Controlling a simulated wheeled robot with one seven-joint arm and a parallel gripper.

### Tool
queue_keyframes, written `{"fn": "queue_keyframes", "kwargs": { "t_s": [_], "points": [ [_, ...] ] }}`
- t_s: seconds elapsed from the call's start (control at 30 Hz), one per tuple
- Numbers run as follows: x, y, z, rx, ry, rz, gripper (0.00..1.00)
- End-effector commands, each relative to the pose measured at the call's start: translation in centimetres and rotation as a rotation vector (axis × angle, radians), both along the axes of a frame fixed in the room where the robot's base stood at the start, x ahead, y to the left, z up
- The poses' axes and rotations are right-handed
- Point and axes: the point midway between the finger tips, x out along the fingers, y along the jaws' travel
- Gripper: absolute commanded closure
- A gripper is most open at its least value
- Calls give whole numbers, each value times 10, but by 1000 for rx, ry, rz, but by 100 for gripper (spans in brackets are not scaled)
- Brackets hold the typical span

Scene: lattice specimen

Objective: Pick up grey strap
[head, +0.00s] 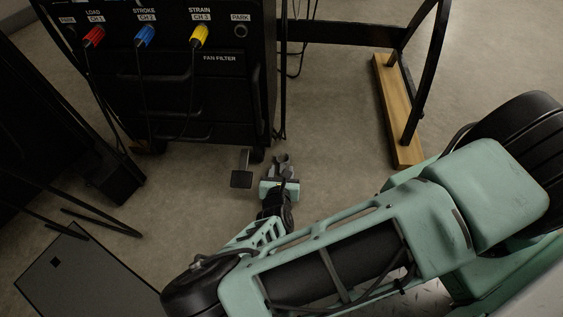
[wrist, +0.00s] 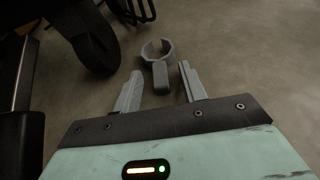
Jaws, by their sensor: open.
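The grey strap (wrist: 157,50) lies on the floor in the wrist view. It is a C-shaped band with a small gap in its far side and a short block-like tail pointing towards me. My gripper (wrist: 159,72) is open, one grey finger on each side of the tail, with visible space on both sides. The ring part is beyond the fingertips. In the head view my gripper (head: 281,168) is low over the floor beside the black cabinet, and the strap (head: 282,158) shows small at its fingertips. I cannot tell the height of the fingers above the floor.
The black cabinet (head: 222,85) with red, blue and yellow plugs stands just behind. Its caster (wrist: 97,45) is close on the left. A dark flat pedal-like plate (head: 241,179) is left of my gripper. A wooden beam (head: 397,110) lies right; floor between is clear.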

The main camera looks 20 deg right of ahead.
Motion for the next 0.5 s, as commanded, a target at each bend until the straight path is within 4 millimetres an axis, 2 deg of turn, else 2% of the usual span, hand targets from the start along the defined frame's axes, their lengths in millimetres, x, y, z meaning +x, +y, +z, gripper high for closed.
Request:
{"fn": "queue_keyframes", "kwargs": {
  "t_s": [0.13, 0.17, 0.3, 0.5],
  "points": [
    [0, 0, 1, 0, 0, 0, 58],
    [0, 0, 1, 0, 0, 0, 61],
    [0, 0, 1, 0, 0, -1, 100],
    [0, 0, 1, 0, 0, -1, 100]
  ]
}}
